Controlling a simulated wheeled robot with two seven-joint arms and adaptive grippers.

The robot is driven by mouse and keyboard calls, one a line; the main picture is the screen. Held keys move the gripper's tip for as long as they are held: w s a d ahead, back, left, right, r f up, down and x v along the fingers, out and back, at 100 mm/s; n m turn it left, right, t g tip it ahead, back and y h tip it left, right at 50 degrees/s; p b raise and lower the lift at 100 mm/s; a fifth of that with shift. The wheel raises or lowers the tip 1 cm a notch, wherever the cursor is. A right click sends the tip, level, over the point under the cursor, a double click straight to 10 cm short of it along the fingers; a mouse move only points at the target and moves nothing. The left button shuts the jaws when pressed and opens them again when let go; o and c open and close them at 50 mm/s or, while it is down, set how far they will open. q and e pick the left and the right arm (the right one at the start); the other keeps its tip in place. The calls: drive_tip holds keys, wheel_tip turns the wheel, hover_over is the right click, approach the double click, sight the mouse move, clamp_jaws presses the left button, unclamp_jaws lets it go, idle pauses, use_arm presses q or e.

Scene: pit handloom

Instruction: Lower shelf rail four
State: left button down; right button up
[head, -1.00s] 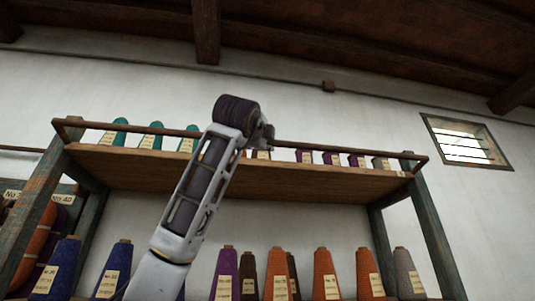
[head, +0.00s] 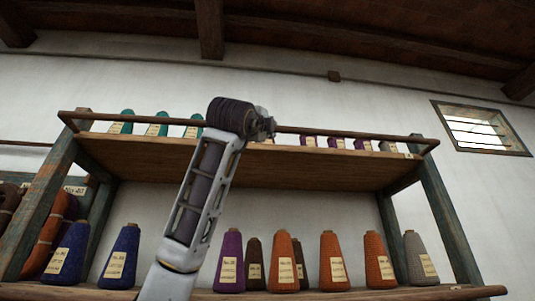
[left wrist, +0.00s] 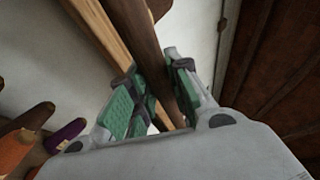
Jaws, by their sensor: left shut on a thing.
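The rail (head: 350,135) is a thin dark brown bar along the front of the upper shelf (head: 230,160), at about the height of the small cones there. It runs between posts at both ends. My left gripper (head: 266,127) is at the middle of the rail, mostly hidden behind my wrist in the head view. In the left wrist view, the green-padded fingers of my left gripper (left wrist: 157,92) are on both sides of the dark rail (left wrist: 146,45), shut on it. My right gripper is not in view.
Teal cones (head: 157,125) and small purple cones (head: 336,142) stand behind the rail. Large cones, including an orange one (head: 333,261), line the lower shelf (head: 440,292). Wooden posts (head: 448,220) flank the shelves. Ceiling beams are above; a small window (head: 480,128) is at right.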

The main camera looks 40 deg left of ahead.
use_arm(q)
drive_tip(key=shift+w+a+f, duration=0.1)
drive_tip(key=shift+a, duration=0.05)
idle(0.3)
drive_tip(key=c, duration=1.7)
unclamp_jaws()
drive_tip(key=o, duration=0.4)
drive_tip(key=shift+w+a, duration=0.15)
drive_tip(key=shift+d, duration=0.2)
drive_tip(key=shift+v, duration=0.8)
drive_tip(key=v, duration=1)
drive_tip(key=shift+s, duration=0.3)
drive_tip(key=shift+f, duration=0.15)
